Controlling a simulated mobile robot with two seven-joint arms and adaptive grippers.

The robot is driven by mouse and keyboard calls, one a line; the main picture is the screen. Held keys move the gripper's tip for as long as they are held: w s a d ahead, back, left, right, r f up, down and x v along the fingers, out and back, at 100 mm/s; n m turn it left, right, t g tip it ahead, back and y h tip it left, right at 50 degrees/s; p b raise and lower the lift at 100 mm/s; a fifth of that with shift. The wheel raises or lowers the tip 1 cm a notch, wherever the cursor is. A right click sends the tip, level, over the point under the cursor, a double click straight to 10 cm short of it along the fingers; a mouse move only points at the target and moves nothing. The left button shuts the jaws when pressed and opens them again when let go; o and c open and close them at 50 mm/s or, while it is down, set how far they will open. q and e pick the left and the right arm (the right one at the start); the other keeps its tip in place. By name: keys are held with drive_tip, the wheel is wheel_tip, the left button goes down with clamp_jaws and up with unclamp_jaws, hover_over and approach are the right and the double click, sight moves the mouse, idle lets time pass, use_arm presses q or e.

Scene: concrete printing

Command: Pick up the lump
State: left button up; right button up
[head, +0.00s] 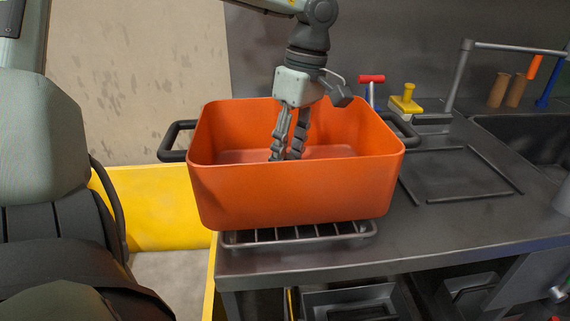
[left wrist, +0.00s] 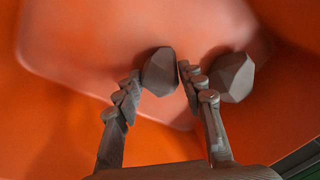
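A large orange tub (head: 290,195) with dark side handles stands on a wire rack at the counter's left end. My left gripper (head: 285,156) reaches down into it with the fingers pointing at the floor of the tub. In the left wrist view, one grey faceted lump (left wrist: 160,72) lies between the tips of my open fingers, close to both. Whether they touch it is unclear. A second, larger grey lump (left wrist: 232,77) lies just outside the right-hand finger. The tub's front wall hides both lumps in the head view. My right gripper is not in view.
The wire rack (head: 300,235) sits under the tub. To the right are a dark tray outline (head: 460,175), a yellow-handled tool (head: 406,100), a red-handled tool (head: 371,82) and a metal rail (head: 458,75). A yellow-edged bin (head: 150,210) stands to the left.

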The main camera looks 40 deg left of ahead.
use_arm(q)
drive_tip(key=c, duration=0.7)
